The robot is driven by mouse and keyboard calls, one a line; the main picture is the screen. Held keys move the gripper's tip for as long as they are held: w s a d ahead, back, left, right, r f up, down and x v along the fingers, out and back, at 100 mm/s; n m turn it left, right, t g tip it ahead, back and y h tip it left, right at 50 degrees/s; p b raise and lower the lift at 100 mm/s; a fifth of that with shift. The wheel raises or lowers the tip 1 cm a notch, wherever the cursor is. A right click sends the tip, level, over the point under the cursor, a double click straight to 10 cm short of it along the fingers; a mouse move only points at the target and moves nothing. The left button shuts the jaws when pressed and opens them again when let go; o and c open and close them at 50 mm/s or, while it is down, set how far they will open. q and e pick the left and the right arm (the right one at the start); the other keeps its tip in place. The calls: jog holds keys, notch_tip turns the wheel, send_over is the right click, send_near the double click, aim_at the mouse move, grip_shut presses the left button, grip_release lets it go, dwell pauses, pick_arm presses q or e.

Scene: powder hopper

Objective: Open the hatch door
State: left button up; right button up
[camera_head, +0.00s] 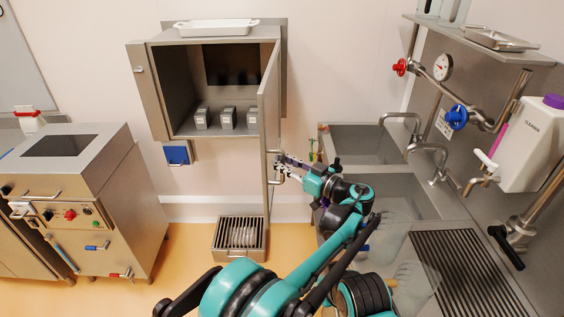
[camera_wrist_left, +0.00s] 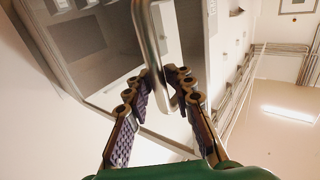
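The hatch (camera_head: 160,88) is a steel box on the back wall, and its inside is visible. Its door (camera_head: 269,105) stands swung out on the right side, seen nearly edge-on. The door's metal handle (camera_head: 272,168) is low on the panel; it also shows in the left wrist view (camera_wrist_left: 148,40). My left gripper (camera_head: 282,163) is at this handle. In the left wrist view its fingertips (camera_wrist_left: 158,76) close in from both sides of the handle bar and seem to touch it. My right gripper is not in view.
Several small grey containers (camera_head: 228,118) stand inside the hatch. A white tray (camera_head: 217,28) lies on top. A grated steel box (camera_head: 240,237) is on the floor below. A sink (camera_head: 362,146) with taps is close on the right. A steel cabinet (camera_head: 120,200) stands left.

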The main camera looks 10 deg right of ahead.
pick_arm(q)
jog(key=shift+r, duration=0.15)
send_near(267, 126)
jog(key=x, duration=0.5)
jog(key=shift+w+d+f, duration=0.25)
jog(key=shift+f, duration=0.05)
